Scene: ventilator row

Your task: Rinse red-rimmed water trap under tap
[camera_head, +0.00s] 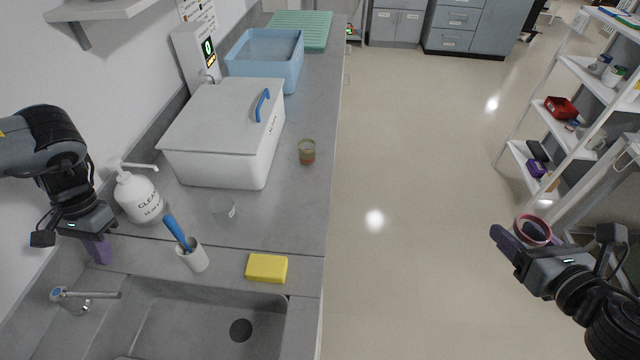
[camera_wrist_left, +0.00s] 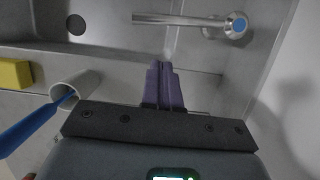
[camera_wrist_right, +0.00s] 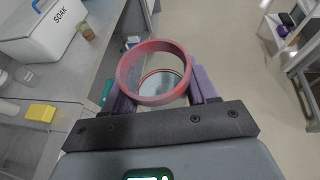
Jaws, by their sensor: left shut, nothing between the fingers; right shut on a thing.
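The red-rimmed water trap (camera_head: 534,229) is a clear cup with a red ring. My right gripper (camera_head: 519,238) is shut on it and holds it over the floor, right of the counter. In the right wrist view the red rim (camera_wrist_right: 137,75) sits between the purple fingers, its open mouth toward the camera. My left gripper (camera_head: 100,252) is shut and empty, beside the tap (camera_head: 85,296) at the back of the sink (camera_head: 185,318). The left wrist view shows its purple fingers (camera_wrist_left: 163,84) together, near the tap spout (camera_wrist_left: 180,19). I cannot tell whether water runs.
On the counter are a soap bottle (camera_head: 138,194), a cup with a blue brush (camera_head: 194,258), a yellow sponge (camera_head: 267,268), a clear cup (camera_head: 222,210), another small cup (camera_head: 307,152) and the lidded SOAK box (camera_head: 222,135). A blue tub (camera_head: 265,58) stands behind. Open floor lies right.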

